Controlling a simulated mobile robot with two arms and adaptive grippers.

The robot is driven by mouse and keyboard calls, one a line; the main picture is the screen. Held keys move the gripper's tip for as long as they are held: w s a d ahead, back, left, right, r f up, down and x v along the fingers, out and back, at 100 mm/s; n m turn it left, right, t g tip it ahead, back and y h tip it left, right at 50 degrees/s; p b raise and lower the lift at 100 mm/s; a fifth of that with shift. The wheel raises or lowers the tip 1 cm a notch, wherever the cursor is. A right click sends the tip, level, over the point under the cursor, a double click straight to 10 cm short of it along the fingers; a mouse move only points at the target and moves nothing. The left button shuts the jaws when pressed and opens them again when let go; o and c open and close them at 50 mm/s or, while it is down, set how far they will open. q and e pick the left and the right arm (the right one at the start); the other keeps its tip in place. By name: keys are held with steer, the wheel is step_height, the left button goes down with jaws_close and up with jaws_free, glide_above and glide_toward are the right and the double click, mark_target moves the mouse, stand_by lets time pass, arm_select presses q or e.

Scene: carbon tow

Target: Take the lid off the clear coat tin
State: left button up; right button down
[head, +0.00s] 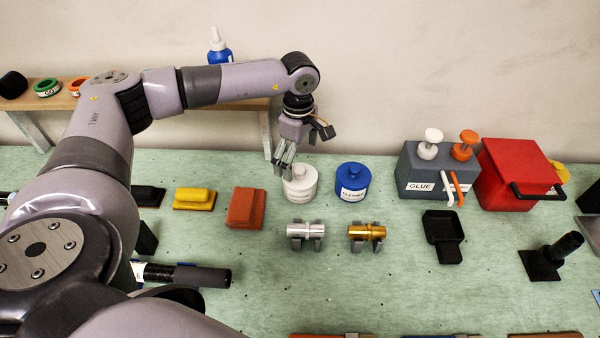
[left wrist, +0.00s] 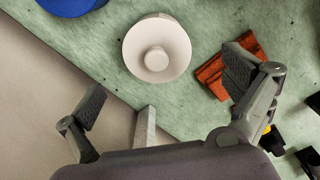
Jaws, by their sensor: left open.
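A white tin (head: 301,186) with a knobbed lid stands upright on the green bench. Its label is too small to read, so I cannot confirm that it is the clear coat tin. In the left wrist view the white lid (left wrist: 173,62) shows from above with its round knob in the middle; the lid is on the tin. My left gripper (head: 304,150) is open and empty, above and just behind the tin. Its fingers are spread wide in the left wrist view (left wrist: 165,80), apart from the lid. My right gripper is not in view.
A blue tin (head: 352,183) stands close to the right of the white one. A rust-coloured block (head: 246,208) lies to the left. Silver (head: 300,230) and gold (head: 366,232) cylinders rest on holders in front. A grey glue dispenser (head: 418,180) and red box (head: 510,175) stand further right.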

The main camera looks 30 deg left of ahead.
mark_target(298, 170)
arm_select(q)
steer(key=f+p, duration=0.1)
steer(key=f, duration=0.3)
steer(key=shift+w+a+f+p, duration=0.15)
steer(key=shift+w+f+p, duration=0.05)
steer(key=shift+f+p, duration=0.2)
steer(key=shift+c, duration=0.5)
steer(key=c, duration=0.7)
steer(key=shift+s, duration=0.15)
steer(key=c, duration=0.6)
steer(key=shift+s, duration=0.1)
steer(key=shift+c, duration=0.8)
